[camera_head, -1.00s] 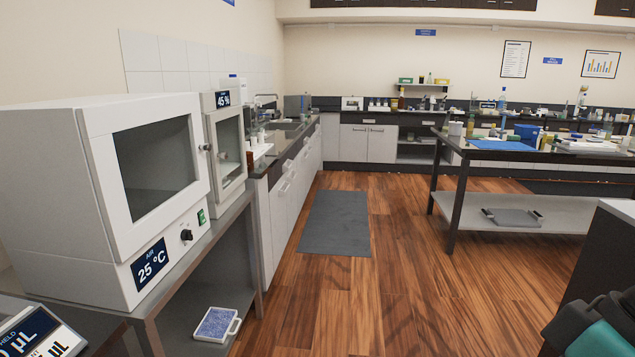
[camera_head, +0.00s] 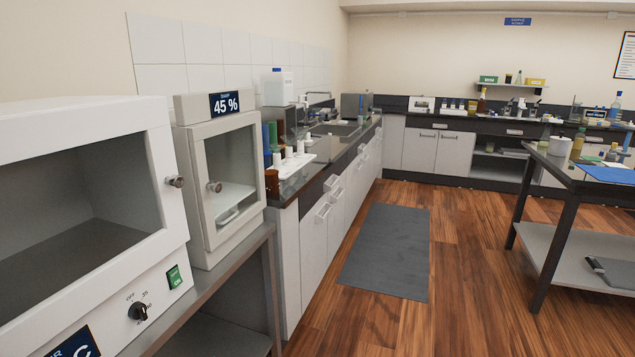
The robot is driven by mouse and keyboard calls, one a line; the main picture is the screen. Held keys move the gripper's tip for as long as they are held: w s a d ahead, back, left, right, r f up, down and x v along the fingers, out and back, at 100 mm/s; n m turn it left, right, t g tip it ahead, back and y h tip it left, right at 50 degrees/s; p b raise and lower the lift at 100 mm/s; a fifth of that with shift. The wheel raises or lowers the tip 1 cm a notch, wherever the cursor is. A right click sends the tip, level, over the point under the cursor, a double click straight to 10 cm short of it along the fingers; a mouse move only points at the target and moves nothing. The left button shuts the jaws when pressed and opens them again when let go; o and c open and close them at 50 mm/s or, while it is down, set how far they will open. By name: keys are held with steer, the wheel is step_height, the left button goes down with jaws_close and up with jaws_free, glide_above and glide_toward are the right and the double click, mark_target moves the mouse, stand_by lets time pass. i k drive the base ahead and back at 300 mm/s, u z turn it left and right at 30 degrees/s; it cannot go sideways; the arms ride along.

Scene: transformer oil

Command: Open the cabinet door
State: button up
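A small beige cabinet (camera_head: 182,108) with a blue "45 %" display (camera_head: 224,104) stands on the steel bench at the left. Its windowed door (camera_head: 200,190) faces right and looks shut. A pale shelf or tray shows through the window. Low white cupboard doors (camera_head: 313,235) with handles line the counter beyond and look shut. My gripper is not in view.
A large white oven (camera_head: 150,260) with a knob and dial stands in front of the cabinet. Dark bottles and white items stand on the counter behind it. Wooden floor (camera_head: 370,325) and a grey mat (camera_head: 390,250) lie clear. A dark-legged table (camera_head: 545,230) stands at right.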

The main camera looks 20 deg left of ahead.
mark_target(22, 137)
steer(key=i, duration=3.15)
steer(key=u, duration=2.9)
